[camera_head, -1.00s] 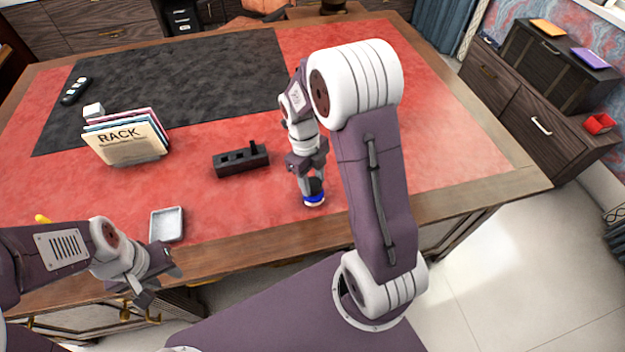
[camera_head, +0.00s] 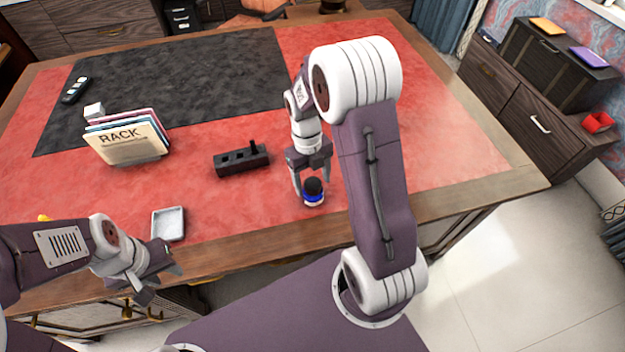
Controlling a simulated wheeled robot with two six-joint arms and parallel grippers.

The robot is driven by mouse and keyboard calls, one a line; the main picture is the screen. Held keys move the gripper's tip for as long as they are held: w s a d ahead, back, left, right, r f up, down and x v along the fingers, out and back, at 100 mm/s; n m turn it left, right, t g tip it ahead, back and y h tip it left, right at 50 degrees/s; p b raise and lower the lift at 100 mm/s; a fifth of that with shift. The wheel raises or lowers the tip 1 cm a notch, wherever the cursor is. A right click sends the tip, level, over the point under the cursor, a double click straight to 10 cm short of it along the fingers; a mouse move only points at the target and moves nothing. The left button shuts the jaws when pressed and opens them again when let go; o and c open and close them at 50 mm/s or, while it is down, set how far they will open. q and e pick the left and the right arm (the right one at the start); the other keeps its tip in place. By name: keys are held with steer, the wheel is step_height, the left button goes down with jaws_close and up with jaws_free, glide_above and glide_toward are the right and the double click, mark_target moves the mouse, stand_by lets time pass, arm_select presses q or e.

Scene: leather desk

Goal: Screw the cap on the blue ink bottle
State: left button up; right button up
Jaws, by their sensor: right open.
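The blue ink bottle (camera_head: 313,199) stands upright on the red leather near the desk's front edge. A black cap (camera_head: 313,185) sits on top of it; how tightly it is on cannot be told. My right gripper (camera_head: 311,188) points down over the bottle with its fingers open, one on each side of the cap. My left gripper (camera_head: 175,262) is at the lower left, in front of the desk's front edge, away from the bottle. Its fingers look apart and nothing shows between them.
A black holder block (camera_head: 241,160) with slots lies left of the bottle. A small grey tray (camera_head: 168,224) is near the front edge. Red leather right of my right arm is clear.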

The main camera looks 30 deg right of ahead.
mark_target(310, 179)
steer(key=r, duration=0.3)
steer(key=w+r+p, duration=0.1)
steer(key=r, duration=0.4)
steer(key=shift+w+r, duration=0.2)
steer(key=shift+r, duration=0.15)
steer(key=shift+a, duration=0.1)
steer(key=s+a+f+n+t+p, duration=0.1)
steer(key=s+n, duration=0.4)
steer(key=n, duration=1.2)
steer(key=s+a+f+n+t+p, duration=0.1)
steer(key=s+n, duration=0.4)
steer(key=n, duration=1.3)
steer(key=a+t, duration=0.1)
steer(key=a, duration=0.1)
steer(key=shift+a+f, duration=0.2)
steer(key=shift+a, duration=0.15)
